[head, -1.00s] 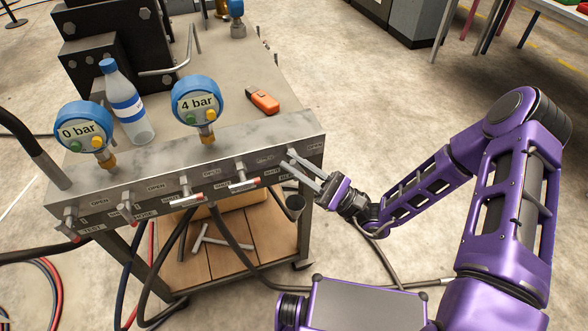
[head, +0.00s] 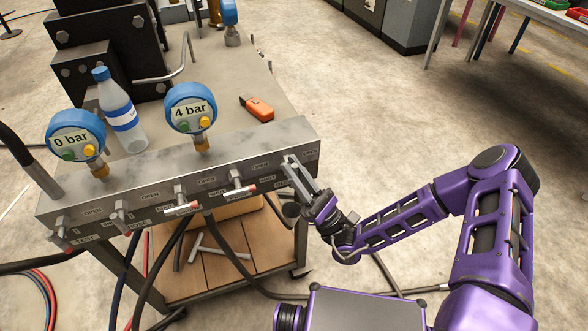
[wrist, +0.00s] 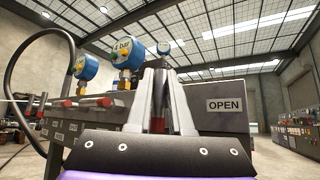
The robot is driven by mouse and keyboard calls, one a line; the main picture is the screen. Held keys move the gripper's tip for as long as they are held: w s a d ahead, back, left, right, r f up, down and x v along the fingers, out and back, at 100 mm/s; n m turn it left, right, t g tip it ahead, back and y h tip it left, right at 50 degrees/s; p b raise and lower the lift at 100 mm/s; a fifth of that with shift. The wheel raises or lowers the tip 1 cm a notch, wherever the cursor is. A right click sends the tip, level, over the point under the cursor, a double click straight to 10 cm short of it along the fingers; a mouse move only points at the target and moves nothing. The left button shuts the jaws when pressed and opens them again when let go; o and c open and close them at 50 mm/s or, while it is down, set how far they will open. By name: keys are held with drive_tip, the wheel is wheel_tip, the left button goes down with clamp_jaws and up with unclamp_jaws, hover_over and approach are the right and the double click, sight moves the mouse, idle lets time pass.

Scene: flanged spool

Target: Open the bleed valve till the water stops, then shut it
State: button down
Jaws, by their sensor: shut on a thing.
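My gripper (head: 290,164) is at the right end of the steel manifold (head: 212,148), fingers against its front face. In the wrist view, my gripper (wrist: 162,100) is shut on a red-ended valve handle (wrist: 157,125), mostly hidden between the fingers. An OPEN label (wrist: 225,105) is just right of the fingers. A dark drain cup (head: 291,210) hangs below this valve. I cannot make out any water stream. The right gauge (head: 191,107) reads 4 bar and the left gauge (head: 76,137) reads 0 bar.
Several other red-tipped valve handles, one being this handle (head: 239,190), line the manifold to the left. A bottle (head: 121,112) and an orange tool (head: 258,108) are on the cart top. Hoses hang below. The floor on the right is clear.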

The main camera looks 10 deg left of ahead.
drive_tip(key=c, duration=0.8)
unclamp_jaws()
drive_tip(key=shift+c, duration=0.2)
drive_tip(key=shift+f, duration=0.1)
drive_tip(key=v, duration=1.7)
drive_tip(key=shift+b, duration=0.4)
drive_tip(key=shift+s+d+f, duration=0.1)
